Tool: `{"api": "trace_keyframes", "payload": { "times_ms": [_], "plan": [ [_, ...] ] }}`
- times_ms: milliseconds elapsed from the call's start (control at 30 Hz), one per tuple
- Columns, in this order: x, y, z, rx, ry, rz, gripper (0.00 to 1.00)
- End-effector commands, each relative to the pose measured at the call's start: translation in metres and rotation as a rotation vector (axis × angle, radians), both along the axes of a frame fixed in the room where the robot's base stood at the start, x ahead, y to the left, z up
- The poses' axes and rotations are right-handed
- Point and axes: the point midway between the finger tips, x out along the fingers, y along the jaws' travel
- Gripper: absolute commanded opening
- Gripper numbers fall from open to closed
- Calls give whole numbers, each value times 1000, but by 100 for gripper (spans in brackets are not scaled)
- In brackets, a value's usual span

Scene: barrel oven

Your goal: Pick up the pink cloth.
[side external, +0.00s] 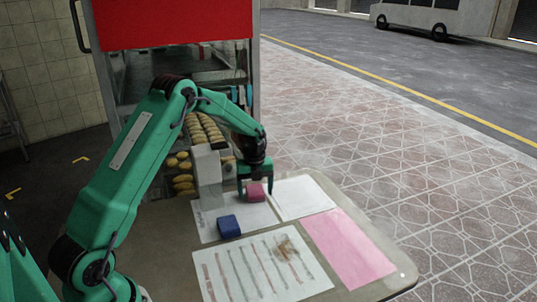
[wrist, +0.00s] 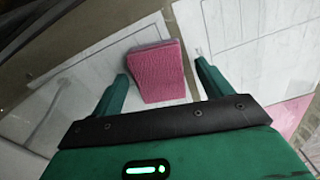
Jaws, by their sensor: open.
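The pink cloth (side external: 255,191) is a small folded block on a white sheet near the back of the table. It also shows in the wrist view (wrist: 157,72), with a ribbed surface. My gripper (side external: 256,181) is right above and around it, pointing down. In the wrist view my gripper (wrist: 161,74) is open, with one finger on each side of the cloth. A gap shows between the right finger and the cloth; the left finger is close to its edge.
A blue folded block (side external: 229,226) lies nearer the front. A grey-white upright block (side external: 208,178) stands left of the cloth. A flat pink sheet (side external: 347,248) and a stained striped sheet (side external: 262,267) lie in front. Several yellow pieces (side external: 203,130) sit behind, by the oven.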

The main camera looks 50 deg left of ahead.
Motion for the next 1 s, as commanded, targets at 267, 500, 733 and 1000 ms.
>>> {"api": "trace_keyframes", "payload": {
  "times_ms": [267,500,733,1000],
  "plan": [
    [0,0,-1,0,0,0,78],
    [0,0,-1,0,0,0,76],
    [0,0,-1,0,0,0,31],
    [0,0,0,0,-1,0,30]
  ]
}}
